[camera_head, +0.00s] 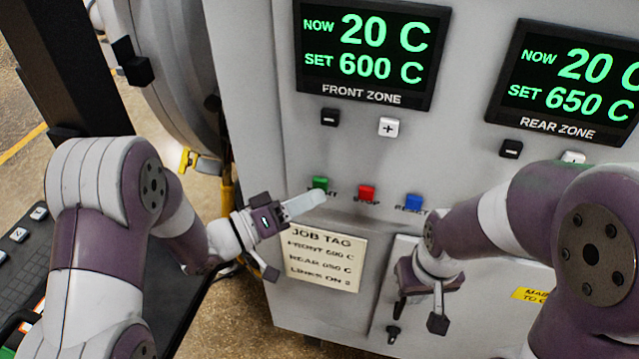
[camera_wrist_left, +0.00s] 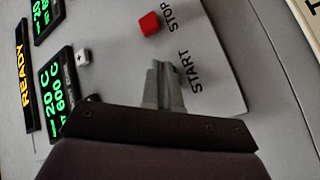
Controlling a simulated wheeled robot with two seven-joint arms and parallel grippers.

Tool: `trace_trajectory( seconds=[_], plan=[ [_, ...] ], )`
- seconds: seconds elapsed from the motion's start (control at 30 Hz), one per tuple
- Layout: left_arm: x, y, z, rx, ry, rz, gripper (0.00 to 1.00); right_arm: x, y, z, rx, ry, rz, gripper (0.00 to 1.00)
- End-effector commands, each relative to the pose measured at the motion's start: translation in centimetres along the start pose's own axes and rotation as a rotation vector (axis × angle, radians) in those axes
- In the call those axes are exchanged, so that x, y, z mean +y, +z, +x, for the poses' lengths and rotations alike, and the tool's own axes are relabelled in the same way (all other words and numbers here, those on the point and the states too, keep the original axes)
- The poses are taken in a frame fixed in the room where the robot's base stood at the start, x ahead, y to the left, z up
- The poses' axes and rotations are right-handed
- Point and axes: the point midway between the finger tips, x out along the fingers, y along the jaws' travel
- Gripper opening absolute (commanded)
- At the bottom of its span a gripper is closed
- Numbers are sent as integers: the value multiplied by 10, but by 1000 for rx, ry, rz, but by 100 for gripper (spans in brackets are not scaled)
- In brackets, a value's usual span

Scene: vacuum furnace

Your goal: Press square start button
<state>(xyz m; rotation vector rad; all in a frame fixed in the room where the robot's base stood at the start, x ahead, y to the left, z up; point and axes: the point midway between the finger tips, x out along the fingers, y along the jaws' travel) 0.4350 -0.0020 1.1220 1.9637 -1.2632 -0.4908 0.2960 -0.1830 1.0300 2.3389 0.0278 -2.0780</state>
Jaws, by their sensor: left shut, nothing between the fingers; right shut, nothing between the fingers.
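The green start button (camera_head: 320,184) is on the grey furnace front, left of the red stop button (camera_head: 367,192) and the blue reset button (camera_head: 413,202). My left gripper (camera_head: 321,195) is shut and empty, its fingertips at the lower edge of the green button and covering part of its label. I cannot tell whether they touch. In the left wrist view the shut fingers (camera_wrist_left: 159,68) point at the panel beside the START label (camera_wrist_left: 186,72), and the green button is hidden behind them. My right gripper (camera_head: 400,305) is shut and empty, low before the panel.
The front zone display (camera_head: 366,52) reads 20 C, set 600 C; the rear zone display (camera_head: 570,82) reads 20 C, set 650 C. Plus and minus buttons sit below them. A job tag (camera_head: 320,258) is below the start button. A READY sign (camera_wrist_left: 25,80) shows in the wrist view.

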Motion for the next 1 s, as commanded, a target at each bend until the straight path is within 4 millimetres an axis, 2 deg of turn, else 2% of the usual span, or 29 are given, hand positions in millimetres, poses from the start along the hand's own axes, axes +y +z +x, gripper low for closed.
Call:
trace_trajectory(
  seconds=[1.0],
  plan=[
    [-4, -4, 6, 0, 1, 0, 0, 0, 0, -2, 0, 0, 0, 0]
  ],
)
